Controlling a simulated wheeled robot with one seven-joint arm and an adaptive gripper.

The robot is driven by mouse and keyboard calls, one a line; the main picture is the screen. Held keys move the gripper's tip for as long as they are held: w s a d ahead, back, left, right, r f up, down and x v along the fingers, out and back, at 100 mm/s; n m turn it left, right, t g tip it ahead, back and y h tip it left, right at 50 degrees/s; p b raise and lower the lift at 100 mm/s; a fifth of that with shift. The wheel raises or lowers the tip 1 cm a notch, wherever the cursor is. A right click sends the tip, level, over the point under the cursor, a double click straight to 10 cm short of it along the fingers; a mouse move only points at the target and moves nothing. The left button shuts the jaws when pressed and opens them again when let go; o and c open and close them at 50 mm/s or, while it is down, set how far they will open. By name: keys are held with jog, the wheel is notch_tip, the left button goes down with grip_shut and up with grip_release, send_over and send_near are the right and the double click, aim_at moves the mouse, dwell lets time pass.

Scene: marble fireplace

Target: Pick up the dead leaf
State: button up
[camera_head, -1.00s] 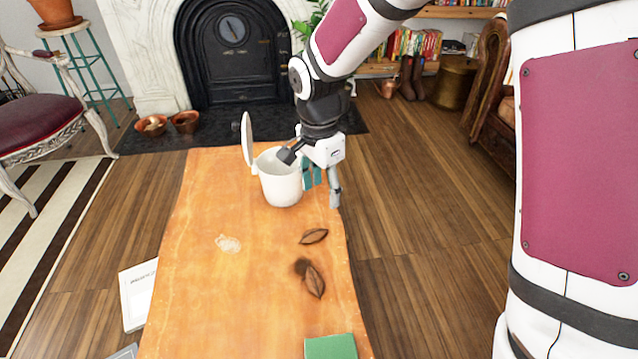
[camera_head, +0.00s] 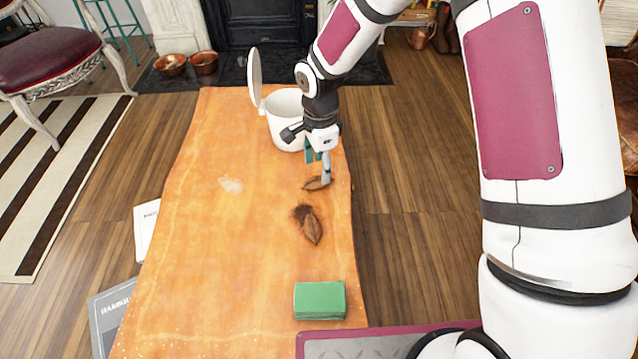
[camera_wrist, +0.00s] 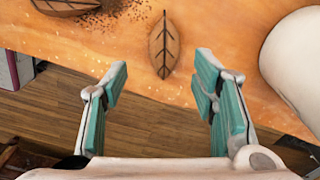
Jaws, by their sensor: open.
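A brown dead leaf (camera_head: 317,183) lies flat near the right edge of the orange wooden table (camera_head: 190,240). In the wrist view this leaf (camera_wrist: 164,46) lies just beyond the fingertips, roughly midway between them. My gripper (camera_head: 318,168) hangs over the table at this leaf; it is open and empty, with teal finger pads in the wrist view (camera_wrist: 165,85). A second brown leaf (camera_head: 312,229) lies nearer to me beside a patch of dark crumbs (camera_head: 301,212). It shows partly in the wrist view (camera_wrist: 68,6).
A white bin (camera_head: 285,128) with its lid (camera_head: 254,80) raised stands at the table's far end, close to my gripper. A green sponge-like block (camera_head: 319,300) lies at the near end. A pale smear (camera_head: 231,184) is on the left half, which is otherwise clear.

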aim_at(319, 178)
jog(key=f+b, duration=0.1)
jog(key=f, duration=0.2)
jog(key=f+b, duration=0.1)
jog(key=f, duration=0.1)
jog(key=shift+w+a+f+b, duration=0.1)
jog(key=shift+w+f+b, duration=0.05)
jog(key=shift+w+b, duration=0.15)
jog(key=c, duration=0.8)
